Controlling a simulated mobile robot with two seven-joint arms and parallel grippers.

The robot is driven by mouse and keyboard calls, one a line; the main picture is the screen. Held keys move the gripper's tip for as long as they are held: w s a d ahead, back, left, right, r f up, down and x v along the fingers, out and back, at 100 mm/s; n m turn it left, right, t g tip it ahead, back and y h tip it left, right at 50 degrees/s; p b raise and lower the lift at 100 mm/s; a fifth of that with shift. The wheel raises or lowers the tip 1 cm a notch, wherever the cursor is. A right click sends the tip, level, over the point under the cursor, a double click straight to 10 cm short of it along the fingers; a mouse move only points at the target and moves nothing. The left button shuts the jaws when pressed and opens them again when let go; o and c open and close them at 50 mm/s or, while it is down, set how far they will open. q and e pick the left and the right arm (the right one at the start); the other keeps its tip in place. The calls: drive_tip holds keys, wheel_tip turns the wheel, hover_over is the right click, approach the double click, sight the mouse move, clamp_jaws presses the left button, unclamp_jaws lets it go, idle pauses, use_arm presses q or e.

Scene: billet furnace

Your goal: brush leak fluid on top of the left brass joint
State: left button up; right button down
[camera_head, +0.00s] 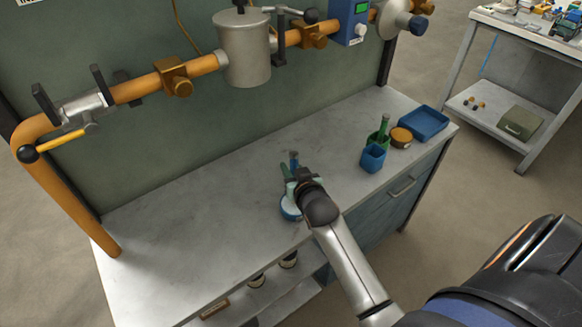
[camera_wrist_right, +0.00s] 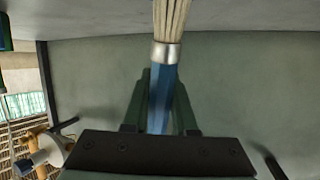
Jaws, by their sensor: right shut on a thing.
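The left brass joint (camera_head: 175,77) is a square brass block on the orange pipe, left of the grey cylinder. My right gripper (camera_head: 288,170) is over the middle of the bench, well below and right of that joint. Its green fingers are shut on a brush with a blue handle (camera_wrist_right: 161,95), a metal ferrule and pale bristles (camera_wrist_right: 170,20). In the right wrist view the bristles point away from the palm, up and out of the picture. A rounded blue shape (camera_head: 290,209) shows beneath the gripper, partly hidden. My left gripper is not in view.
A second brass joint (camera_head: 313,34) sits right of the grey cylinder (camera_head: 244,48). A yellow-handled valve (camera_head: 62,140) is at the pipe's left. A blue cup (camera_head: 373,158), a brown round tin (camera_head: 401,137) and a blue tray (camera_head: 423,123) stand on the bench's right. The bench's left is clear.

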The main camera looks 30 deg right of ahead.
sight(293, 155)
drive_tip(key=shift+f+b, duration=0.3)
drive_tip(key=shift+f, duration=0.3)
idle(0.7)
wheel_tip(293, 155, up, 7)
drive_tip(key=p, duration=0.7)
drive_tip(key=shift+r+p, duration=0.15)
drive_tip(key=shift+p, duration=0.25)
idle(0.5)
